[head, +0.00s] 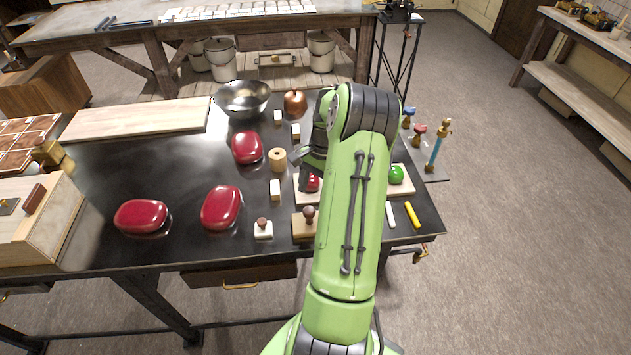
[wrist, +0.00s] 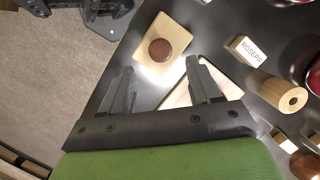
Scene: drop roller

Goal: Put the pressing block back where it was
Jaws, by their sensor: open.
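The pressing block is most likely the pale wooden square with a round dark brown knob (head: 308,212), standing upright on the dark table near its front edge. In the wrist view the block (wrist: 177,33) and its knob lie just beyond my fingertips. My gripper (wrist: 160,66) is open, with nothing seen between its fingers. In the head view my gripper is mostly hidden behind my green arm. A pale board (head: 301,197) with a red round piece (head: 313,183) sits behind the block, partly covered by my arm. The same board shows under my right finger in the wrist view.
A wooden roller (head: 277,160) and a labelled block (head: 275,190) are close by. Red glossy pieces (head: 221,208) lie left. A green ball (head: 396,174) and yellow stick (head: 412,214) are right.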

